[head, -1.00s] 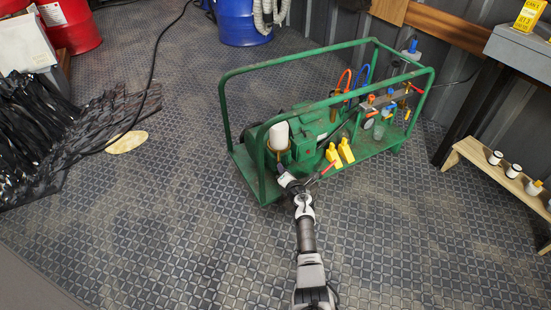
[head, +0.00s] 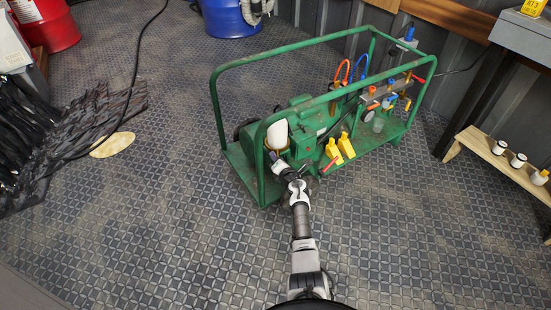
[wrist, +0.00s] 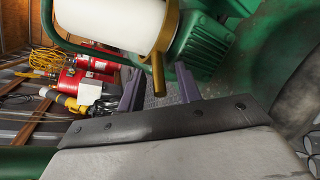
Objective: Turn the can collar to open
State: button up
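The white can (head: 276,134) sits at the near left end of the green frame and leans slightly in the head view. It shows large at the top of the wrist view (wrist: 115,20). Its brass collar (wrist: 168,32) has a short lever (wrist: 158,75) pointing down. My gripper (wrist: 158,88) is open, with one dark finger on each side of the lever; gaps show between lever and fingers. In the head view my gripper (head: 273,160) is just below the can, and the collar is partly hidden.
The green tube frame (head: 262,185) surrounds the can and a green machine (head: 305,130); its bars run close to my gripper. Yellow parts (head: 340,148) and a valve manifold (head: 385,95) stand to the right. The patterned floor in front is clear.

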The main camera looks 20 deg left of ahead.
jog(key=shift+c, duration=0.2)
grip_shut()
